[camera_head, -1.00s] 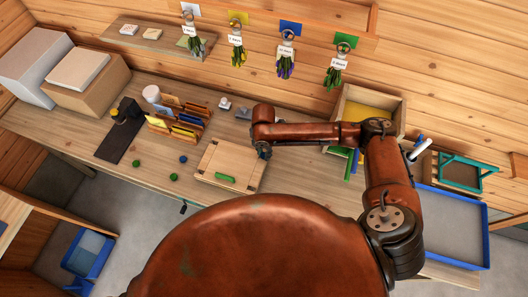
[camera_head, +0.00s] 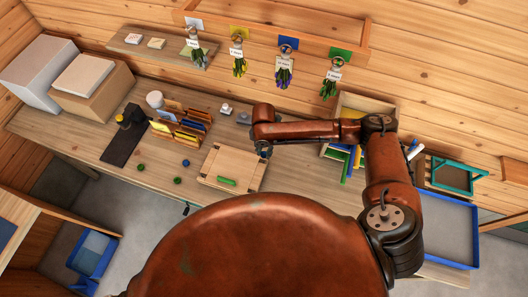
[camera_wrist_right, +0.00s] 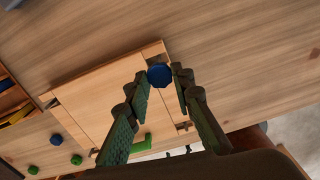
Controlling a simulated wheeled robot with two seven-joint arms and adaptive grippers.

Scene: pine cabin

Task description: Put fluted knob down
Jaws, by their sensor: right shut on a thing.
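My right gripper (camera_wrist_right: 159,80) is shut on a dark blue fluted knob (camera_wrist_right: 159,75), held between its fingertips. The knob appears over the edge of a pale wooden board with corner blocks (camera_wrist_right: 85,95); I cannot tell whether it touches anything. In the head view my right gripper (camera_head: 264,151) is at the right side of that board (camera_head: 222,160), mostly hidden by its own arm. Two green knobs (camera_head: 141,167) (camera_head: 178,180) and another blue knob (camera_head: 186,162) lie on the bench left of the board. My left gripper is out of view.
A green bar (camera_head: 226,181) lies at the board's near edge. A wooden rack with coloured cards (camera_head: 185,125) stands behind the loose knobs. A blue-rimmed tray (camera_head: 448,228) is at the right. Bare bench (camera_head: 155,187) surrounds the loose knobs.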

